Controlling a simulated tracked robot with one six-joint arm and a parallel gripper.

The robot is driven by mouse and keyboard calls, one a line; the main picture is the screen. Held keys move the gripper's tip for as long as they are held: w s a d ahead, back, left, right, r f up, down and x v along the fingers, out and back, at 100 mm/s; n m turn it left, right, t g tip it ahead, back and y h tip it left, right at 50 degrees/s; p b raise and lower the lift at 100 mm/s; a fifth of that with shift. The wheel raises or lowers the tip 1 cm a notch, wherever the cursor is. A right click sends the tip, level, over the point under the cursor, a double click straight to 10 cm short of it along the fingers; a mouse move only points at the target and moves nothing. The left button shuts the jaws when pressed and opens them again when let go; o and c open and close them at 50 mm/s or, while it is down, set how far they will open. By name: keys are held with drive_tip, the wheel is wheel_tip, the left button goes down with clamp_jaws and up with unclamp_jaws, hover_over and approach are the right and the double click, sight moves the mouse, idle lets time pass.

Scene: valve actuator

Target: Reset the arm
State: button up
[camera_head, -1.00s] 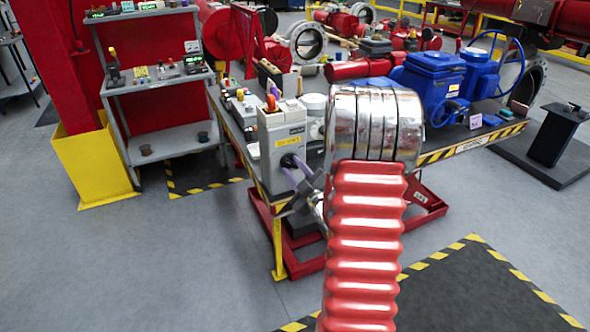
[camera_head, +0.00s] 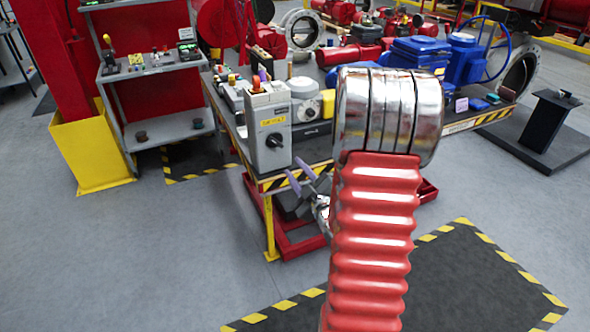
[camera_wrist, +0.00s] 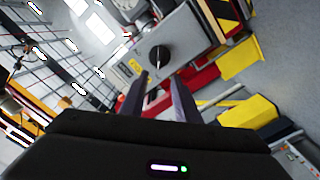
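My arm, with a red ribbed sleeve and shiny metal rings, fills the middle right of the head view. My gripper (camera_head: 296,167) shows just left of it, below and in front of a grey control box (camera_head: 268,126). The box has a black rotary knob (camera_head: 274,141) on its front and a yellow label. In the wrist view my gripper (camera_wrist: 158,79) has its two dark purple fingers apart and nothing between them. The knob (camera_wrist: 159,58) lies beyond the fingertips, apart from them. Part of the workbench is hidden behind my arm.
The grey box stands on a workbench corner with a striped edge (camera_head: 285,181). A blue valve actuator (camera_head: 412,62) is behind to the right. A grey shelf (camera_head: 160,95) and a yellow column base (camera_head: 88,152) stand left. The floor at front left is clear.

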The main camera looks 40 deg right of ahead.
idle(0.6)
drive_tip(key=s+d+f+m+g, duration=0.1)
drive_tip(key=s+f+m+g, duration=0.15)
drive_tip(key=f, duration=0.25)
drive_tip(key=s+d+f+m+g, duration=0.1)
drive_tip(key=f+g, duration=0.2)
drive_tip(key=f, duration=0.3)
drive_tip(key=s+a+f+m+g, duration=0.2)
drive_tip(key=s+m+g, duration=0.2)
drive_tip(key=s+g, duration=0.2)
drive_tip(key=s+a+r+y, duration=0.1)
drive_tip(key=s+a+r, duration=0.2)
drive_tip(key=a+r, duration=0.4)
drive_tip(key=s+a+r+n+y, duration=0.1)
drive_tip(key=s+a+r, duration=0.3)
drive_tip(key=a+r, duration=0.4)
drive_tip(key=s+a+r+n+y, duration=0.1)
drive_tip(key=a+r, duration=0.6)
drive_tip(key=a, duration=1)
drive_tip(key=shift+s+r+y, duration=0.4)
drive_tip(key=shift+s+y, duration=0.4)
drive_tip(key=shift+s, duration=0.4)
